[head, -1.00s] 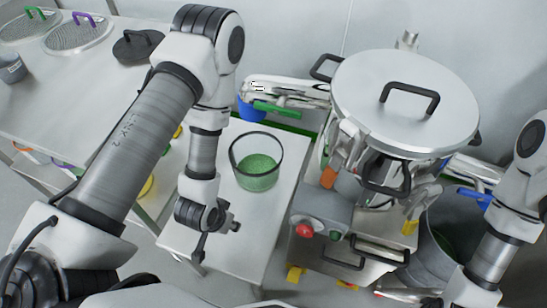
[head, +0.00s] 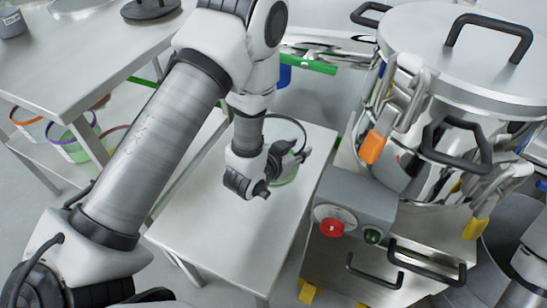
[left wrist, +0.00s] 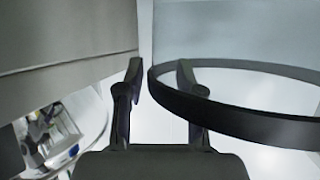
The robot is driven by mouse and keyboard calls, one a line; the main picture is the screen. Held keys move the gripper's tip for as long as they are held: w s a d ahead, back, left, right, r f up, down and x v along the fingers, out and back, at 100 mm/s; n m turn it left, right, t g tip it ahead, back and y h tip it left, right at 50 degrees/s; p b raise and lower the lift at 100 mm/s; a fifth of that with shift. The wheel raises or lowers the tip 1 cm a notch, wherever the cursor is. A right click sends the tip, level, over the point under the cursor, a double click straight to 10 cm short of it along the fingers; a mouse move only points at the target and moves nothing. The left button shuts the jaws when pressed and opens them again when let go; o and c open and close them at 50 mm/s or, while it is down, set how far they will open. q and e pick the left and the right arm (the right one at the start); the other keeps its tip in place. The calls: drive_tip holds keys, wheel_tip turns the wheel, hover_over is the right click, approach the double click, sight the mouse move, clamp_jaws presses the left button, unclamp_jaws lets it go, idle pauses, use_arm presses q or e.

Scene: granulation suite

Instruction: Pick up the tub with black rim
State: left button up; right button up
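The tub with black rim (head: 303,133) stands on the small steel table (head: 240,225). It is clear, with green contents partly showing, and my left arm hides much of it. My left gripper (head: 295,155) is at the tub's near side. In the left wrist view the black rim (left wrist: 240,118) fills the right side. There my left gripper (left wrist: 157,78) is open, with the rim's left end between its fingers. One finger is outside the rim and the other appears inside it. I cannot tell whether they touch the wall. My right gripper is out of view.
A large steel vessel (head: 470,60) with clamps and black handles stands right of the table. A grey control box (head: 355,200) with a red button is close by. A longer steel bench (head: 70,75) is at left, with pails underneath. The small table's front is clear.

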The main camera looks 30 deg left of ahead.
use_arm(q)
drive_tip(key=shift+w, duration=0.25)
clamp_jaws()
